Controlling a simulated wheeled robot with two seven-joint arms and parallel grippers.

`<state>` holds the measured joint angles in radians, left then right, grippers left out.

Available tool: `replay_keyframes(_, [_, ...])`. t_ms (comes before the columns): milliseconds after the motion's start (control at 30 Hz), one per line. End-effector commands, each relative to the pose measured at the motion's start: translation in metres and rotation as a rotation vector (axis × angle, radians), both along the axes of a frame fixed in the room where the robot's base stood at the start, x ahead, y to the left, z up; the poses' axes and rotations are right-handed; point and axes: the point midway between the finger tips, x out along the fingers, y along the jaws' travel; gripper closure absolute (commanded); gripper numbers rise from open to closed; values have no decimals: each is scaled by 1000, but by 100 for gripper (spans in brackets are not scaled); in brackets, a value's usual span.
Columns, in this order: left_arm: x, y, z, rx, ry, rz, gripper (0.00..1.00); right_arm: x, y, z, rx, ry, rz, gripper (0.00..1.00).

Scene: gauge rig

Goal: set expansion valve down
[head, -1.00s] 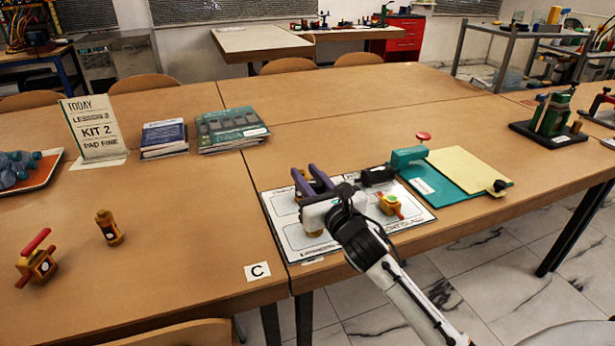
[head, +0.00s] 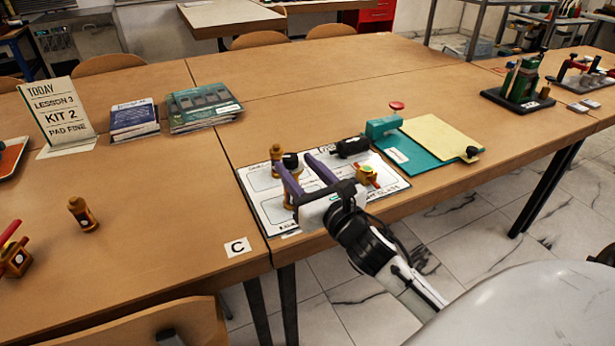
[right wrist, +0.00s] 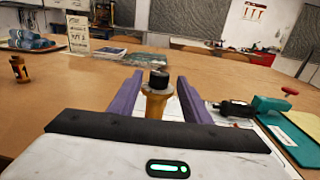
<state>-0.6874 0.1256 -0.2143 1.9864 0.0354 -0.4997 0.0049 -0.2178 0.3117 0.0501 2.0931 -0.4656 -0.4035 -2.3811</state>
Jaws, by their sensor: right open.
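A brass valve with a black cap (head: 291,162) stands upright on the white printed mat (head: 262,213); I take it to be the expansion valve. It also shows in the right wrist view (right wrist: 158,82). My right gripper (head: 306,173) is open, its purple fingers on either side of this valve. In the right wrist view a gap shows beside the valve, and its lower part is hidden by the gripper body. A second brass piece (head: 276,158) stands just behind it. My left gripper is not in view.
On the mat are a red-handled brass valve (head: 366,175) and a black tool (head: 351,146). A teal clamp board (head: 400,150) lies to the right. Another brass piece (head: 82,213) stands at left, near booklets (head: 203,108) and a sign (head: 58,110). The table's middle is clear.

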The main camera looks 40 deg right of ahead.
Motion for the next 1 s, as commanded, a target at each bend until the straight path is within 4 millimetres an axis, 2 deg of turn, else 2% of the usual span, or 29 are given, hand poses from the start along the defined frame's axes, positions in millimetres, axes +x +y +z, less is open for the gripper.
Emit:
replay_keyframes(100, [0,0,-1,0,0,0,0,-21,3,-1,0,2,-1,56])
replay_keyframes(300, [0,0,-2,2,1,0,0,-39,7,0,1,0,-1,56])
replay_keyframes(900, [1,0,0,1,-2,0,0,-42,7,0,1,-1,-1,56])
replay_keyframes(1000, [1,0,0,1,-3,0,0,-43,7,-3,46,7,-9,56])
